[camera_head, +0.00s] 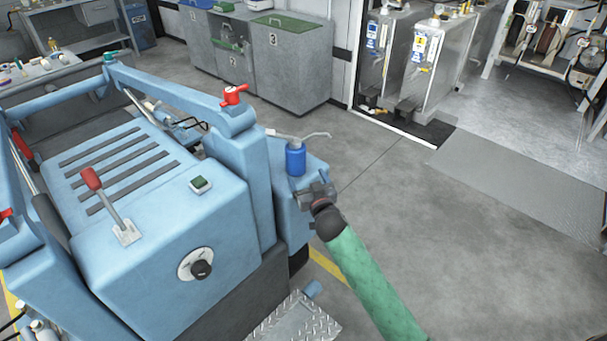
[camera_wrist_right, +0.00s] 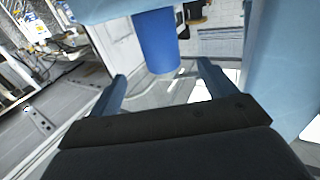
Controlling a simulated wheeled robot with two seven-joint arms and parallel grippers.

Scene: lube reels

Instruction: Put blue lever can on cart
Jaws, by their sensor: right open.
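The blue lever can (camera_head: 296,158), with a grey lever top and a thin spout pointing right, stands upright on a light blue side ledge (camera_head: 314,170) of the big machine. My right gripper (camera_head: 308,188) is just in front of the can, at the ledge's near right edge. In the right wrist view, the blue can (camera_wrist_right: 155,42) appears upside down ahead of the open right gripper (camera_wrist_right: 161,70), roughly between its fingers; whether they touch it I cannot tell. My left gripper is not in view. I cannot make out a cart for certain.
The light blue machine (camera_head: 180,230) fills the left, with a red-handled lever (camera_head: 91,179) and a red valve handle (camera_head: 233,95). A tread plate (camera_head: 290,322) lies low in front. Grey bins (camera_head: 290,65) stand behind. The floor to the right (camera_head: 480,240) is clear.

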